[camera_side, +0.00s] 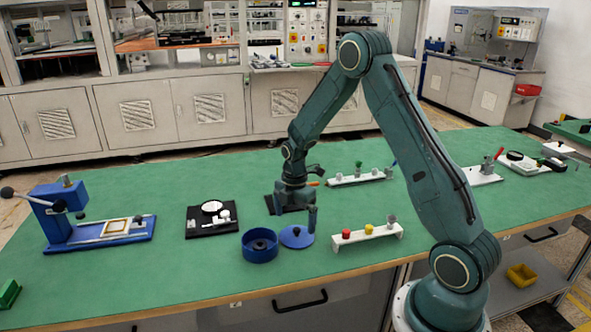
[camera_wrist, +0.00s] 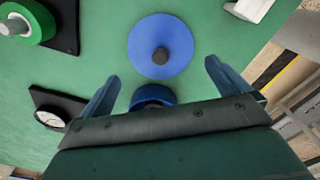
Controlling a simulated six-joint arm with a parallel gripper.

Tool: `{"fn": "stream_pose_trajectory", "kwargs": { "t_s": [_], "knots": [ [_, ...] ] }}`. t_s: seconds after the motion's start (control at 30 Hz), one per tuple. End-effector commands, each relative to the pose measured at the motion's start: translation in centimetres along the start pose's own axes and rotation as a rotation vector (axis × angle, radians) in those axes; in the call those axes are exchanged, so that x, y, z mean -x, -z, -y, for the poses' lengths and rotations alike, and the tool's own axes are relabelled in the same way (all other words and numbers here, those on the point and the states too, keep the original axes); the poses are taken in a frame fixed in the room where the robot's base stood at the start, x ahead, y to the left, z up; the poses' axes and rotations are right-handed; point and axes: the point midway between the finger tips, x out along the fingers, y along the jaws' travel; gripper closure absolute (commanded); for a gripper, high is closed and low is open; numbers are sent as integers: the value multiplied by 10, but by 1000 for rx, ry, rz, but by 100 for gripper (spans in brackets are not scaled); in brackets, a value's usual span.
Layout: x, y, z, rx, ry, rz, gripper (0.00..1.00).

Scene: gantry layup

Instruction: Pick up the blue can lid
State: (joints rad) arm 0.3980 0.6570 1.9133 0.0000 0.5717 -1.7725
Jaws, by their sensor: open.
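The blue can lid (camera_side: 294,241) is a flat round disc with a dark knob at its middle, lying flat on the green table. In the wrist view the lid (camera_wrist: 160,32) shows whole, just beyond my fingertips. My gripper (camera_wrist: 162,70) is open and empty, its two fingers spread apart on the near side of the lid. In the side view my gripper (camera_side: 296,211) is low over the table, just behind the lid. The blue can (camera_side: 260,252) stands open to the left of the lid. It is partly hidden by my gripper in the wrist view (camera_wrist: 153,95).
A white rack (camera_side: 365,237) with red, yellow and grey pieces stands right of the lid. A black plate (camera_side: 196,229) with white round parts lies to the left. A blue press (camera_side: 100,235) stands farther left. Another white rack (camera_side: 350,180) is behind. The front table is clear.

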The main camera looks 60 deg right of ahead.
Motion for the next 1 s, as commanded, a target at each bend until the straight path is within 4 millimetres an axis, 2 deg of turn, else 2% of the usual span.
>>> {"fn": "stream_pose_trajectory", "kwargs": {
  "t_s": [0.27,0.7,1.0],
  "knots": [
    [-7,0,1,0,1,0,0],
    [-49,0,2,0,1,0,0],
    [-52,0,2,0,-1,0,0]
  ]
}}
